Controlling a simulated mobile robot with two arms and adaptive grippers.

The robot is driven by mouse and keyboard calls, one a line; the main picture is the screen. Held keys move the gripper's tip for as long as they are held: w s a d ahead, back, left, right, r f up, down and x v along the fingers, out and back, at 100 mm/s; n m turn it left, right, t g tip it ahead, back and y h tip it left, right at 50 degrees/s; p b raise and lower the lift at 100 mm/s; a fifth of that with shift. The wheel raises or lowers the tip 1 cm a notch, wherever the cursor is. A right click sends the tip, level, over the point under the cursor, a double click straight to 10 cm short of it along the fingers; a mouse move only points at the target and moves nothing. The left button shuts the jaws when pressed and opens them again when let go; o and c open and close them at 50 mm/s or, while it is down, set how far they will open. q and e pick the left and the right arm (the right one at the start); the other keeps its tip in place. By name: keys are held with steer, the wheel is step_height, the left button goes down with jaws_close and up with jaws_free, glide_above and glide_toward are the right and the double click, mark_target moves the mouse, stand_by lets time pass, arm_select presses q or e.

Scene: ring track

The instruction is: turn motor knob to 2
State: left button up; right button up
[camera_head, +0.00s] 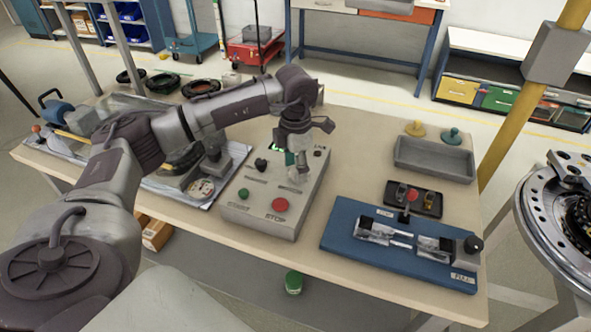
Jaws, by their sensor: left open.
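A grey control box (228,211) stands on the workbench. My left arm reaches in from the left. My left gripper (297,172) points down over the upper right part of the box, right of the black knob, open with nothing seen between its fingers. It hides part of the panel; whether it touches the panel I cannot tell. The knob numbers are too small to read. My right gripper is not in view.
A blue fixture (345,237) with metal parts and a black knob (473,243) lies right of the box. A grey tray (432,160) is behind it. Tools and parts crowd the bench's left side. A yellow post (505,125) stands at the right.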

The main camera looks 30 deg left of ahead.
arm_select(q)
step_height(320, 180, up, 11)
steer(key=shift+f, duration=0.2)
stand_by(0.6)
